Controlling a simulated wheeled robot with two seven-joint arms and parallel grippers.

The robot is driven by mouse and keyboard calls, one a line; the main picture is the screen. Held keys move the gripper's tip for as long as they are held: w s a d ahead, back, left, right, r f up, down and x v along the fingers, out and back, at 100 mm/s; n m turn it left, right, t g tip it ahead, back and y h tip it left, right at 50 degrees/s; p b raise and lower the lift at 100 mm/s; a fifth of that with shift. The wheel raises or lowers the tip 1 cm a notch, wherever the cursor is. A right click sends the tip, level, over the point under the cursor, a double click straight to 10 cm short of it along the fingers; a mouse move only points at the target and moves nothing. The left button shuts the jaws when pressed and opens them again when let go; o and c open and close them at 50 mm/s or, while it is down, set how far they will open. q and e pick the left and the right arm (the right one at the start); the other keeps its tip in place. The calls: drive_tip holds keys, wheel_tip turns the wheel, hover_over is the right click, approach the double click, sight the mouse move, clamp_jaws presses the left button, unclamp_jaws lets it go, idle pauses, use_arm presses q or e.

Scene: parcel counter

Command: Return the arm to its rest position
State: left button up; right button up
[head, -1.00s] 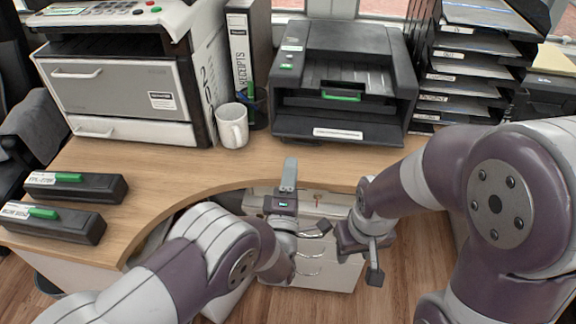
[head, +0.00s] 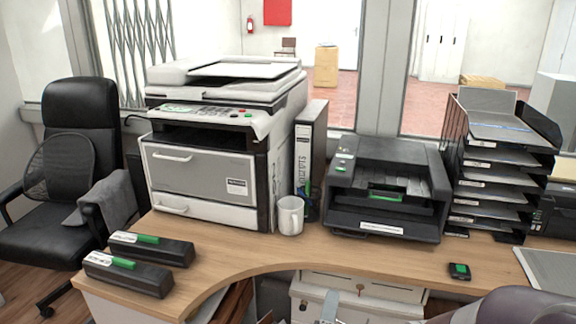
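My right gripper is out of the frame.
The wooden counter (head: 290,250) holds a large copier (head: 205,150), a white mug (head: 290,215), a binder (head: 308,150), a black printer (head: 388,190), a tray rack (head: 495,185), two black hole-punch-like boxes (head: 130,272) and a small black device (head: 459,271). The front middle is clear.

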use_arm(q)
drive_tip(key=s+a+f+m+g+y, duration=0.1)
drive_tip(key=s+f+m+g, duration=0.2)
drive_tip(key=f+m+g, duration=0.35)
drive_tip(key=s+a+f+m+g+y, duration=0.1)
drive_tip(key=s+a+f+m+g, duration=0.1)
drive_tip(key=f+m+g, duration=0.4)
drive_tip(key=s+a+r+m+g+y, duration=0.2)
drive_tip(key=s+a+r+g, duration=0.1)
drive_tip(key=s+a, duration=0.55)
drive_tip(key=s+a+r+m+g+y, duration=0.15)
drive_tip(key=s+a+r+g, duration=0.35)
drive_tip(key=a, duration=0.6)
drive_tip(key=a+r+n+t+p, duration=0.2)
drive_tip(key=a+r+p, duration=0.2)
drive_tip(key=r+p, duration=1.7)
drive_tip(key=shift+w+a+r+n, duration=0.15)
drive_tip(key=shift+w+r+n, duration=0.15)
drive_tip(key=shift+r, duration=0.65)
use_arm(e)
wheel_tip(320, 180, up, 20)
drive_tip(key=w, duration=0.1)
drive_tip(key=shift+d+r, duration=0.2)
